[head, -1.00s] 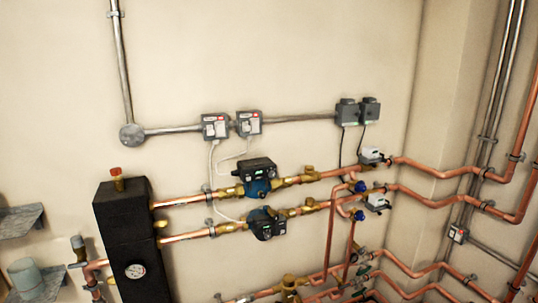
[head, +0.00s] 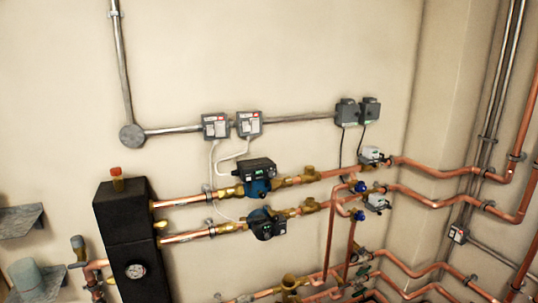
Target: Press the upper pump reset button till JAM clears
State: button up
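The upper pump (head: 257,177) sits on the upper copper pipe, right of the black block. It has a dark control head on top with a small green lit display (head: 258,173) and a blue body. Its reset button and any JAM text are too small to make out. The lower pump (head: 266,224) sits just below on the second pipe, also dark, with a small display. My gripper is not in the head view.
A black block with a round gauge (head: 135,271) stands at left. Two grey switch boxes (head: 216,126) hang above the pumps, with white cables running down. Blue-capped valves (head: 360,187) and copper pipes fill the right.

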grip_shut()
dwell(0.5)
